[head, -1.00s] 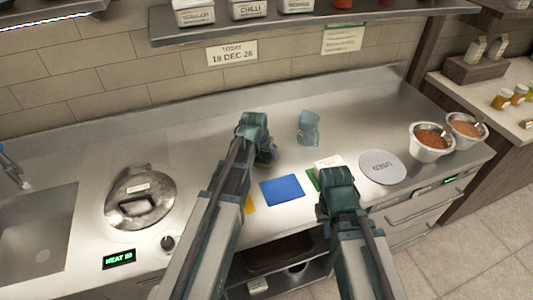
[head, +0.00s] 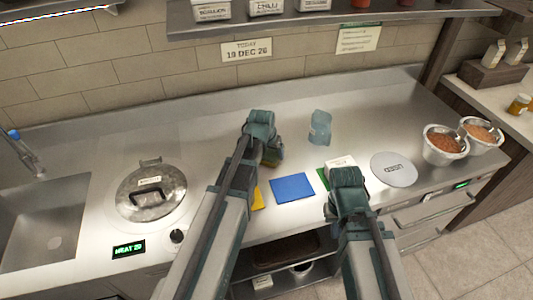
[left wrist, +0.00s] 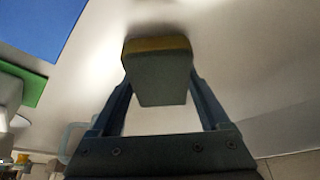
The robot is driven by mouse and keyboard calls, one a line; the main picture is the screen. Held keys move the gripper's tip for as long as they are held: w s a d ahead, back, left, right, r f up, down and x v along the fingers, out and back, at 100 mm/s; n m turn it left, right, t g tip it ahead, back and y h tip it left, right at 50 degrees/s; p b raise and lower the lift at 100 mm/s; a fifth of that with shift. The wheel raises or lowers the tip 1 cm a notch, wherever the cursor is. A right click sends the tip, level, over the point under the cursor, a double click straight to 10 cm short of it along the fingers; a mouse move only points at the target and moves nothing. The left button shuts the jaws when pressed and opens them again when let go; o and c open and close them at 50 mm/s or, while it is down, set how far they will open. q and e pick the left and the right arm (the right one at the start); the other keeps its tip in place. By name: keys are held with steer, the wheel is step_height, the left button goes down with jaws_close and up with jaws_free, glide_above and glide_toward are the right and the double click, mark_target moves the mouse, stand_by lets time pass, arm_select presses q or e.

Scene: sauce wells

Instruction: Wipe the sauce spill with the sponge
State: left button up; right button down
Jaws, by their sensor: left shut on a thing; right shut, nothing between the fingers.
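My left gripper (head: 268,145) is shut on the sponge (left wrist: 160,75), a block with a yellow layer and a dark grey-green layer. The sponge (head: 274,157) shows partly behind the left gripper in the head view, over the steel worktop behind the blue sheet. I cannot tell whether it touches the worktop. No sauce spill can be made out; the left arm hides part of the worktop. My right gripper (head: 347,178) is shut and empty, in front of a white box and a green sheet.
A blue sheet (head: 292,188) lies between the arms, with a yellow one (head: 258,199) partly hidden. A translucent blue container (head: 320,127) stands behind. A round grey disc (head: 394,169) and sauce bowls (head: 443,146) are right; a lidded pot (head: 151,190) and sink are left.

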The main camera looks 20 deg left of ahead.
arm_select(q)
steer(key=shift+w+d, duration=0.7)
steer(key=shift+d, duration=0.25)
steer(key=shift+r, duration=0.1)
step_height(320, 180, up, 6)
steer(key=p, duration=0.6)
step_height(320, 180, up, 3)
steer(key=p, duration=0.3)
